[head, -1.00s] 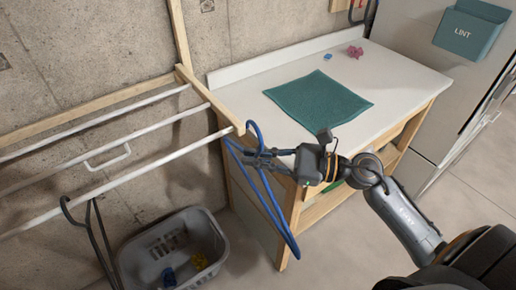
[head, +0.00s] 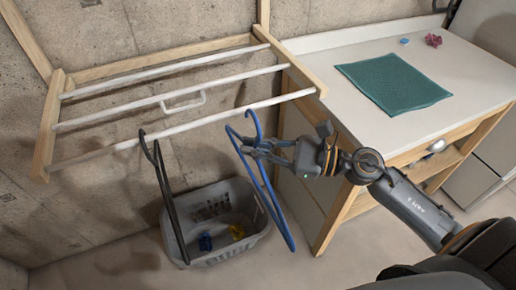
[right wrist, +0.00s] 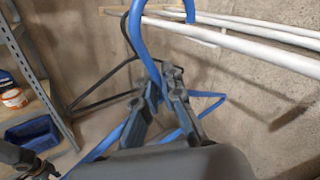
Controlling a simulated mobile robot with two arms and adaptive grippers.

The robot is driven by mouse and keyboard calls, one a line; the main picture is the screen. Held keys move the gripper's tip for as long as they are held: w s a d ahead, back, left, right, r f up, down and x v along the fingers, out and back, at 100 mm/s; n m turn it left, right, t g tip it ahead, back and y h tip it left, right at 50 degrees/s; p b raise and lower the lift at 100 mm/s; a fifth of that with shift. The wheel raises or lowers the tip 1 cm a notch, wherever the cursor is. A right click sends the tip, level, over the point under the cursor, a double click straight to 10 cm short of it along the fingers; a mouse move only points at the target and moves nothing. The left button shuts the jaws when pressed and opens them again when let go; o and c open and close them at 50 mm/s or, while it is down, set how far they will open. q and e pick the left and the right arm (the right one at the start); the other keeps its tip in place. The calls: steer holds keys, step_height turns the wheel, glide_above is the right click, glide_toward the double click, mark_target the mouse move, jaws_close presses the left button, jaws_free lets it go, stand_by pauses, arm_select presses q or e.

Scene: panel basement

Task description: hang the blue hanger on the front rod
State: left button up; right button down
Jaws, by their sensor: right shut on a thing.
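The blue hanger (head: 277,205) is held upright by my right gripper (head: 258,148), which is shut on it just below the hook. The hook is level with the front rod (head: 205,122) of the drying rack, near the rod's right part. In the right wrist view the blue hook (right wrist: 134,32) rises from between my right fingers (right wrist: 163,88), and its top leaves the picture. There the hook overlaps the white rod (right wrist: 240,44). I cannot tell whether it bears on the rod. My left gripper is not in view.
A black hanger (head: 168,200) hangs on the front rod to the left. A small white handle-shaped piece (head: 184,102) is at the middle rod. A grey basket (head: 232,255) stands below. The worktop with a teal cloth (head: 393,82) is at the right.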

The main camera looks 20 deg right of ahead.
steer(key=shift+w+r, duration=0.1)
steer(key=shift+w, duration=0.35)
steer(key=shift+w+a+p, duration=0.1)
steer(key=shift+w+p, duration=0.3)
steer(key=shift+w, duration=2.6)
steer(key=shift+w+f, duration=0.2)
steer(key=shift+w, duration=0.1)
step_height(320, 180, down, 3)
steer(key=b, duration=0.3)
steer(key=shift+s, duration=0.1)
steer(key=c, duration=1.4)
jaws_free()
